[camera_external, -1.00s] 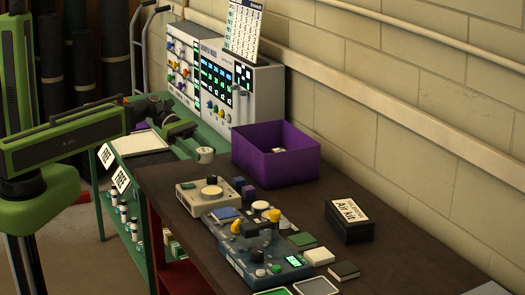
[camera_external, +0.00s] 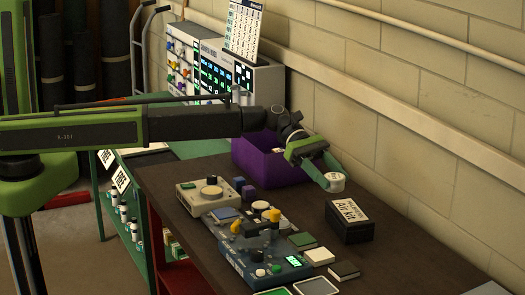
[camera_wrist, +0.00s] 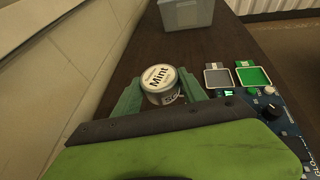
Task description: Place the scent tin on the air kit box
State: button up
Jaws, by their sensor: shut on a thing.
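The scent tin (camera_external: 335,182) is a small round white tin; its lid reads "Mint" in the wrist view (camera_wrist: 159,78). My gripper (camera_external: 327,176) is shut on it, with one green finger on either side in the wrist view (camera_wrist: 160,96). The tin is held upright or nearly so, above the table. The air kit box (camera_external: 349,222) is a dark box with a white "Air kit" label on top, near the wall. In the external view the tin appears just above and slightly left of the box, apart from it. I cannot make out the box in the wrist view.
A purple bin (camera_external: 268,165) stands behind my gripper. A blue panel with knobs (camera_external: 258,250) and a beige device (camera_external: 202,197) lie left of the box. Small tiles (camera_external: 318,256) lie in front of it. A grey container (camera_wrist: 186,14) shows at the wrist view's top.

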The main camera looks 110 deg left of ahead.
jog(key=shift+w+d, duration=0.2)
jog(key=shift+w, duration=0.05)
jog(key=b, duration=0.7)
send_over(346, 208)
jog(key=d, duration=0.1)
notch_tip(346, 208, down, 7)
jog(key=shift+w+r, duration=0.1)
jog(key=shift+a, duration=0.45)
jog(key=shift+f+b, duration=2.25)
jog(key=shift+f, duration=0.1)
jog(key=o, duration=1.4)
jog(key=shift+d+r, duration=0.1)
